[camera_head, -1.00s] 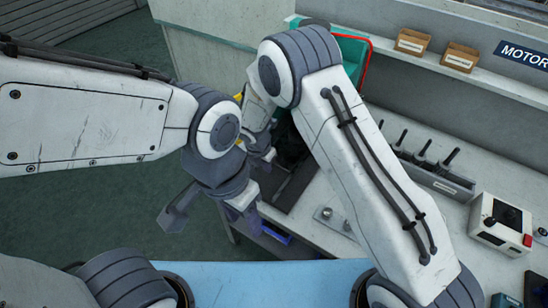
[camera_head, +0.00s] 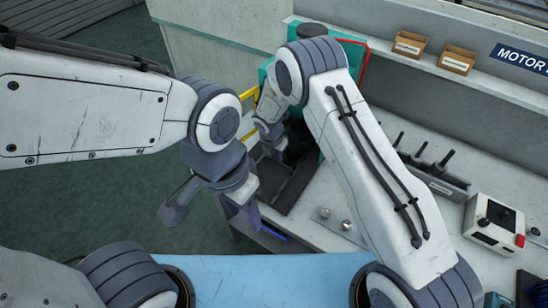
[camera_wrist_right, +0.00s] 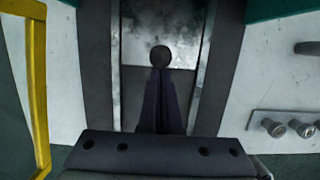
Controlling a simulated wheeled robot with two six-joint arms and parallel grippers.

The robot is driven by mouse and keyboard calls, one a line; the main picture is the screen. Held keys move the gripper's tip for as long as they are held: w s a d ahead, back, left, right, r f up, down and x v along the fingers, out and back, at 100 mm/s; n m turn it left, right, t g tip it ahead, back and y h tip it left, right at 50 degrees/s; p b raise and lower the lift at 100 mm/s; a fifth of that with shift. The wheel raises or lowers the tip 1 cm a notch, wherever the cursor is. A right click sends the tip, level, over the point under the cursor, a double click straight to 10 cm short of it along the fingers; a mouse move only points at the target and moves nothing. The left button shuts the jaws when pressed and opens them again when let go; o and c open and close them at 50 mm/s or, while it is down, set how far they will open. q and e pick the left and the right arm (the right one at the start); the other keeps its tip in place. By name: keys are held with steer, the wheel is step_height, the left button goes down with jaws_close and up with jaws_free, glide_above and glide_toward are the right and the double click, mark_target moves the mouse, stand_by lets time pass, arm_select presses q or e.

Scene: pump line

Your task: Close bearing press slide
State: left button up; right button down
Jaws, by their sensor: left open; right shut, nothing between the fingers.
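The green bearing press (camera_head: 265,75) stands at the back of the bench, largely hidden behind my right arm. Its dark slide bed (camera_head: 288,190) runs toward the bench's front edge. The right wrist view shows a pale metal slide plate (camera_wrist_right: 190,40) between dark rails, with a round dark knob (camera_wrist_right: 160,56). My right gripper (camera_wrist_right: 160,75) is shut and empty, its fingertips just below the knob in that picture; I cannot tell whether they touch it. In the head view it is partly hidden beneath its arm. My left gripper (camera_head: 209,212) is open and empty, in front of the bench.
A yellow frame (camera_wrist_right: 38,85) stands left of the slide. A small metal plate with round studs (camera_head: 336,219) lies to its right. Further right are a black tool rack (camera_head: 435,178) and a control box (camera_head: 493,222). Dark green floor lies to the left.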

steer(key=shift+w+d, duration=0.4)
steer(key=shift+w, duration=0.25)
steer(key=shift+w+a, duration=0.1)
steer(key=shift+a, duration=0.05)
arm_select(q)
steer(key=shift+w+a+r, duration=0.15)
steer(key=shift+w+a, duration=0.05)
steer(key=shift+w, duration=0.1)
